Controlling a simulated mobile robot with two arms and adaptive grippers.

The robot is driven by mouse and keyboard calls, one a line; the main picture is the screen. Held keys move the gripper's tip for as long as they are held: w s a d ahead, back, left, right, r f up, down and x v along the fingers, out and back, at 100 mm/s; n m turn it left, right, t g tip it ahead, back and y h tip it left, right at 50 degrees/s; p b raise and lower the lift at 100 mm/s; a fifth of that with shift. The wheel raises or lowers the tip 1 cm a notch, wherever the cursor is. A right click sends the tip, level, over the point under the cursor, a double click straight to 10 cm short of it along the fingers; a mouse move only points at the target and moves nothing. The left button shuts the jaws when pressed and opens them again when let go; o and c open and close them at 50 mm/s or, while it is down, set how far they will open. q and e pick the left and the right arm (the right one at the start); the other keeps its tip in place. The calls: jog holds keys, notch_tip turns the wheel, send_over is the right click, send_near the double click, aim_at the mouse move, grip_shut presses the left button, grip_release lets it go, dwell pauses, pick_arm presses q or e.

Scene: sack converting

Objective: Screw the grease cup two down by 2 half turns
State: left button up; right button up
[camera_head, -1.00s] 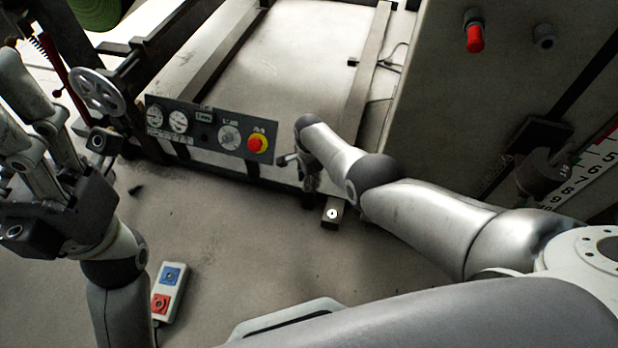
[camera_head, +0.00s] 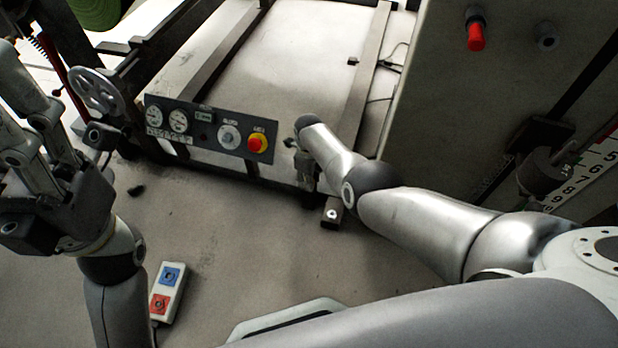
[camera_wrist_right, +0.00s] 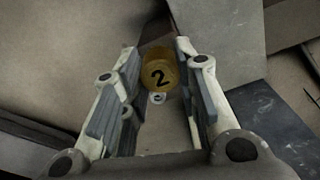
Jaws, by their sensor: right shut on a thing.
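Grease cup two is a small amber cup marked with a black "2" (camera_wrist_right: 159,72). In the right wrist view it sits between the fingertips of my right gripper (camera_wrist_right: 160,70), which is shut on it. A small pale round fitting (camera_wrist_right: 157,98) shows just beside the cup. In the head view my right gripper (camera_head: 306,172) points down near the front edge of the machine frame, and the cup is hidden there. My left gripper (camera_head: 40,165) is raised at the left edge, away from the cup; its fingertips are unclear.
A control panel (camera_head: 210,130) with gauges and a yellow-red stop button (camera_head: 257,143) stands left of my right gripper. A handwheel (camera_head: 97,92) is farther left. A pendant with blue and red buttons (camera_head: 168,291) lies on the floor. A tall cabinet (camera_head: 450,100) rises at right.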

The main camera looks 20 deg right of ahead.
jog(key=m, duration=0.6)
jog(key=shift+m+b, duration=0.3)
dwell(0.5)
jog(key=o, duration=1.1)
jog(key=shift+c, duration=0.2)
jog(key=shift+r, duration=0.1)
notch_tip(320, 180, up, 12)
